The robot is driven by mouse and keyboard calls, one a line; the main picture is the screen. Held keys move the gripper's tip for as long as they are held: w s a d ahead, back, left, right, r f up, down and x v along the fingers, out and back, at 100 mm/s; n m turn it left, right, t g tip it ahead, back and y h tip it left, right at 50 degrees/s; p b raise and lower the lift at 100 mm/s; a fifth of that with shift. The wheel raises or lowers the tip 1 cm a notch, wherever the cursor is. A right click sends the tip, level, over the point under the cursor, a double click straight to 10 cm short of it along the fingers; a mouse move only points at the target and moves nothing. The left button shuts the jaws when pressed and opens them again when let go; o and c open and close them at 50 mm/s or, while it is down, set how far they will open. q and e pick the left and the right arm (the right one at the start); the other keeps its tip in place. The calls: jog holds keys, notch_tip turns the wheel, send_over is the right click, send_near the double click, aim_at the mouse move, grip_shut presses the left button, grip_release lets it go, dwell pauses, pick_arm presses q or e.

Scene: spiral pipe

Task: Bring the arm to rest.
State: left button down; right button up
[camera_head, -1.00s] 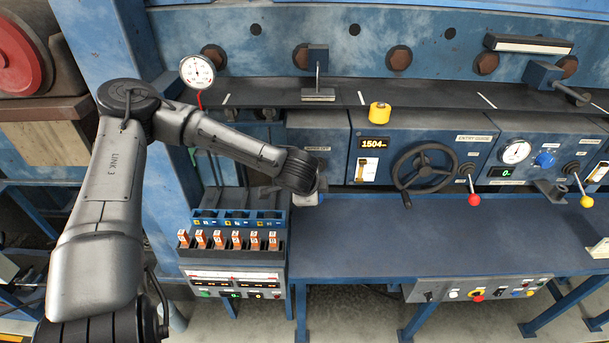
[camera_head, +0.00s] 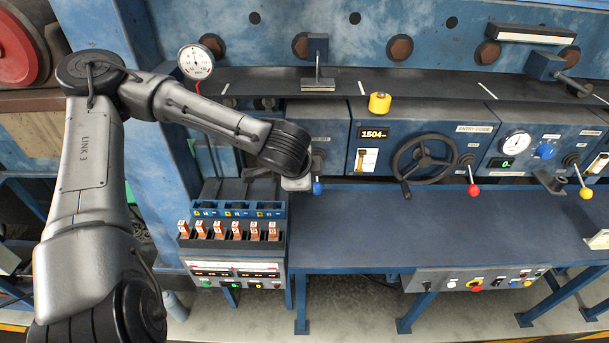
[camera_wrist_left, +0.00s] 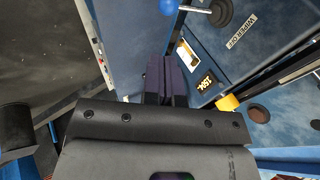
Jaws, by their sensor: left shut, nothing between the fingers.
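My left arm comes in from the left in the head view, with its dark wrist (camera_head: 285,150) in front of the blue machine, above and behind the small control box. The fingers are hard to make out there. In the left wrist view my left gripper (camera_wrist_left: 163,72) shows its two dark fingers together, with nothing between them. A blue lever knob (camera_head: 318,188) is just right of the wrist in the head view. It also shows at the top of the left wrist view (camera_wrist_left: 169,6), apart from the fingers. My right gripper is in neither view.
A black handwheel (camera_head: 423,166), a red-knobbed lever (camera_head: 473,190) and a yellow-knobbed lever (camera_head: 585,193) stand out from the machine front. A dial gauge (camera_head: 196,62) is behind my arm. The control box (camera_head: 232,250) is below the wrist.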

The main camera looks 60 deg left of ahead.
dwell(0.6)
pick_arm(q)
jog(key=w+a+r+m+t+y, duration=0.3)
jog(key=r+m+t+y, duration=0.1)
jog(key=m, duration=0.1)
jog(key=s+d+f+n+h+p, duration=0.2)
jog(key=d+f+p, duration=0.1)
jog(key=d+f, duration=0.4)
jog(key=s+d+f+n+h+p, duration=0.1)
jog(key=s+d+f+n+p, duration=0.1)
jog(key=d+f, duration=0.45)
jog(key=s+d+f+n+g+h+p, duration=0.2)
jog(key=s+d+f+h+p, duration=0.1)
jog(key=s+d, duration=0.4)
jog(key=s+d+f+n+g+h+p, duration=0.2)
jog(key=s+d+f+g+p, duration=0.1)
jog(key=s+d+f, duration=0.3)
jog(key=shift+s+d+f+n+h, duration=0.25)
jog(key=shift+s+d+n+h, duration=0.15)
jog(key=shift+s+d, duration=0.55)
